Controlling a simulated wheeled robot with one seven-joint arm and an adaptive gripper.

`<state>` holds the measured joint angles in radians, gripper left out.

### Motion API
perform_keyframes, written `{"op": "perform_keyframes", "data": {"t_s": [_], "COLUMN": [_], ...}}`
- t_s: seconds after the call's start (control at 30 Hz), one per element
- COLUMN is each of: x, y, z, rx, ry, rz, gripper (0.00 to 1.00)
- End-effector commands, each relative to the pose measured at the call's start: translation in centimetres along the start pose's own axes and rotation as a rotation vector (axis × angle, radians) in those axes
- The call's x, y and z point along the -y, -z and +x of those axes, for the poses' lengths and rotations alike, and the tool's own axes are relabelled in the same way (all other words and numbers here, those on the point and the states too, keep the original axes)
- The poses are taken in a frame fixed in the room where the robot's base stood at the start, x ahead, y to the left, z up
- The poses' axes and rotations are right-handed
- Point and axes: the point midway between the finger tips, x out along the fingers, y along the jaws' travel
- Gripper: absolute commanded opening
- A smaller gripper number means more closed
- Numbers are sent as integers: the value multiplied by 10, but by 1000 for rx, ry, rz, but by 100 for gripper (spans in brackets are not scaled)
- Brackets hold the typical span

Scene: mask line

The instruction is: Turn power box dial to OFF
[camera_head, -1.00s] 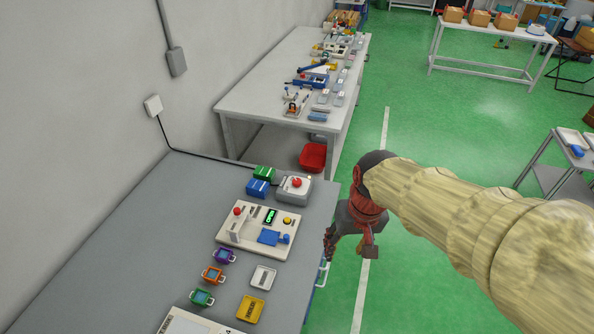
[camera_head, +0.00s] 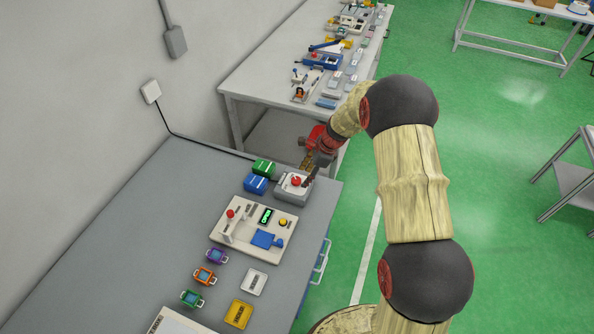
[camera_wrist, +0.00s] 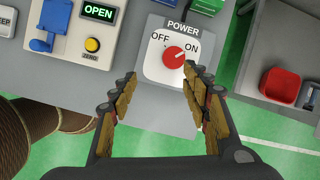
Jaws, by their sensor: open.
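The power box (camera_head: 293,187) is a grey box with a white top plate, near the far right corner of the grey table. In the wrist view its plate reads POWER, with OFF at left and ON at right. The red dial (camera_wrist: 174,57) sits on the plate, and its pale mark points toward ON. My gripper (camera_head: 310,178) is at the box's right side in the head view. In the wrist view my gripper (camera_wrist: 161,80) is open, with its two fingers apart and the dial just beyond and between the tips. Whether a fingertip touches the dial cannot be told.
A panel (camera_head: 255,229) with a green OPEN display, a red knob and a yellow button lies nearer on the table. Blue (camera_head: 256,184) and green (camera_head: 263,167) boxes stand beside the power box. A red bin (camera_wrist: 281,86) is beyond the table edge.

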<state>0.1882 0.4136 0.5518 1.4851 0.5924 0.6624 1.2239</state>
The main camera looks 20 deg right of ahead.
Motion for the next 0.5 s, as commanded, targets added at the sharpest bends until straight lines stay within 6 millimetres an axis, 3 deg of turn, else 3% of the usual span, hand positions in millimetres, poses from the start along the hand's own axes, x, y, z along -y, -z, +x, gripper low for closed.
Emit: {"op": "perform_keyframes", "data": {"t_s": [0.07,0.2,0.37,0.5], "x": [15,19,19,20], "y": [-6,-6,-6,-6], "z": [-5,-6,0,18], "rx": [13,19,20,20], "ry": [36,51,51,48], "rz": [114,262,314,314], "gripper": [48,48,48,48]}}
